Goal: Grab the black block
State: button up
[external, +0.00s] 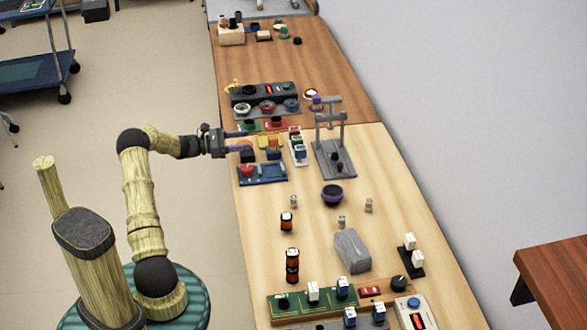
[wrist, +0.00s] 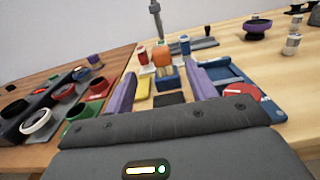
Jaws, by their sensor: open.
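The black block (wrist: 169,99) shows as a dark, flat-looking patch low between my fingers in the wrist view, partly hidden by my gripper body. A dark block (external: 247,156) in the external view, just below the fingers, appears to be the same one. My gripper (external: 246,141) is open, with two purple fingers pointing right over the near edge of the light wooden table. In the wrist view my gripper (wrist: 160,72) has a finger on either side of the block, with nothing visibly held. I cannot tell the exact height of the fingers above it.
A yellow block (wrist: 143,88) and a blue block (wrist: 168,77) with an orange piece above it stand just beyond. A blue tray (external: 268,177) with a red knob lies beside. A grey stand (external: 335,160) rises behind. A dark panel with bowls (external: 262,98) stands left in the wrist view.

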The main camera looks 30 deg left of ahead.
aim_at(245, 152)
jog(key=shift+s+a+r+p, duration=0.15)
jog(key=shift+a+p, duration=0.1)
jog(key=shift+p, duration=0.15)
jog(key=s+a+g+y+p, duration=0.3)
jog(key=s+a+p, duration=0.6)
jog(key=p, duration=0.1)
jog(key=shift+s+a+r, duration=0.25)
jog(key=shift+a+r, duration=0.15)
jog(key=shift+r, duration=0.05)
jog(key=shift+w+d, duration=0.1)
jog(key=p+x, duration=0.1)
jog(key=x, duration=1.1)
jog(key=shift+f, duration=0.2)
